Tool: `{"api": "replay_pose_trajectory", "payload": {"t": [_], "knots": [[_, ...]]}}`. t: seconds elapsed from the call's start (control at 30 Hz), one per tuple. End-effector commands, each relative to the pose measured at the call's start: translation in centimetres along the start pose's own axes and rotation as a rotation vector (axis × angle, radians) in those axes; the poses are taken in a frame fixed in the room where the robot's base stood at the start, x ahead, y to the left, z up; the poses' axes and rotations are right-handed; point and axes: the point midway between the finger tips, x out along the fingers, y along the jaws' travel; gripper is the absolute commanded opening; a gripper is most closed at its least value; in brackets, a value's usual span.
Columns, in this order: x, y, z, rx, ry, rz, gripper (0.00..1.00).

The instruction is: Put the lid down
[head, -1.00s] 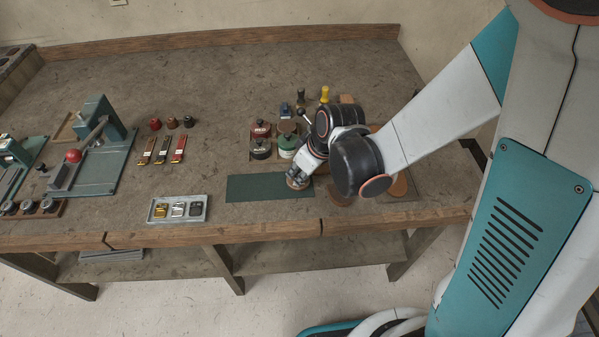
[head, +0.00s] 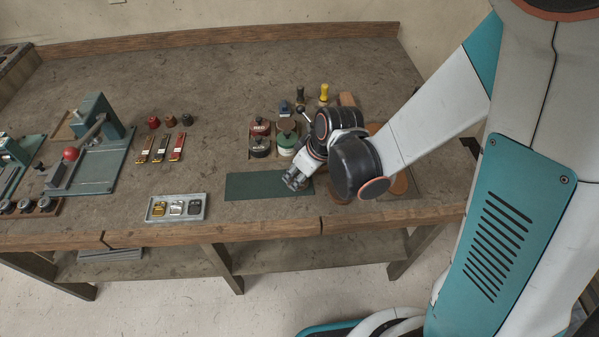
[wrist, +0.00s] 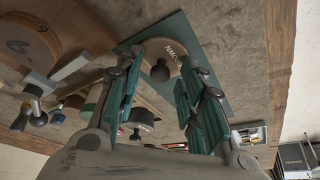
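In the head view my gripper (head: 294,180) is low over the right end of the mat (head: 252,187); the lid cannot be made out there.
A grey tray (head: 177,208) with small buckles lies left of the mat. A teal press (head: 95,120) stands further left. The mat's left part is clear.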

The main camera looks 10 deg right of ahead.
Motion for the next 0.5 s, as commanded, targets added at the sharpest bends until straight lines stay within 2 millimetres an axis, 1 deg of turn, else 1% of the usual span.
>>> {"api": "replay_pose_trajectory", "payload": {"t": [0.07, 0.17, 0.5], "knots": [[-0.6, 0.0, -0.2, 0.0, 0.0, 0.0, 0.36], [-2.1, 0.0, -0.1, 0.001, 0.0, 0.001, 0.36], [-8.6, -0.1, -0.1, 0.0, 0.001, 0.0, 0.36]]}}
